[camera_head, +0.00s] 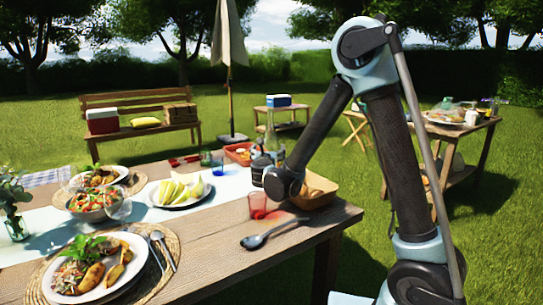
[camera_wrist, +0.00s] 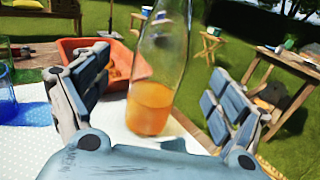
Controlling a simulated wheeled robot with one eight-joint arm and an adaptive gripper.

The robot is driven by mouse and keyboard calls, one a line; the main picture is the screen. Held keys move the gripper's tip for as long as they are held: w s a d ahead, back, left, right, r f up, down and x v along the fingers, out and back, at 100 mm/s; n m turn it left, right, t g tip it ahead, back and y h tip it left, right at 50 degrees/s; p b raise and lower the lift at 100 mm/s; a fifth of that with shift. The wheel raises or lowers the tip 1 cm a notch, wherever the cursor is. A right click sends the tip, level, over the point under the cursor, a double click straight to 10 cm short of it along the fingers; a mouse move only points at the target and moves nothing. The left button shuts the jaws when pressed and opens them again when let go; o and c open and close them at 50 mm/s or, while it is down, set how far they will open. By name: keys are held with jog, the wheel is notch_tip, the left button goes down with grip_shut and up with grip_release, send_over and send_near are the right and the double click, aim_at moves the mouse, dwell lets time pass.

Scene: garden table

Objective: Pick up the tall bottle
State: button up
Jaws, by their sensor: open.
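The tall bottle (camera_wrist: 163,50) is clear glass with orange liquid in its lower part. It stands upright on the light runner, between the two spread fingers of my gripper (camera_wrist: 160,65) in the wrist view. Both fingers show a gap to the bottle in that view; how deep it lies between them is hard to judge. My gripper is open and empty. In the head view the bottle's upper part (camera_head: 271,132) shows behind my wrist, and its lower part is hidden. My gripper's fingers are mostly hidden there by my arm.
An orange basket (camera_wrist: 70,47) stands left of the bottle, close behind the left finger. A blue glass (camera_head: 217,163) is further left. Plates of food fill the left.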

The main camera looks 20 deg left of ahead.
aim_at(271, 145)
jog(key=shift+x, duration=4.15)
jog(key=shift+d+f, duration=0.15)
jog(key=shift+d, duration=0.05)
jog(key=c, duration=1.8)
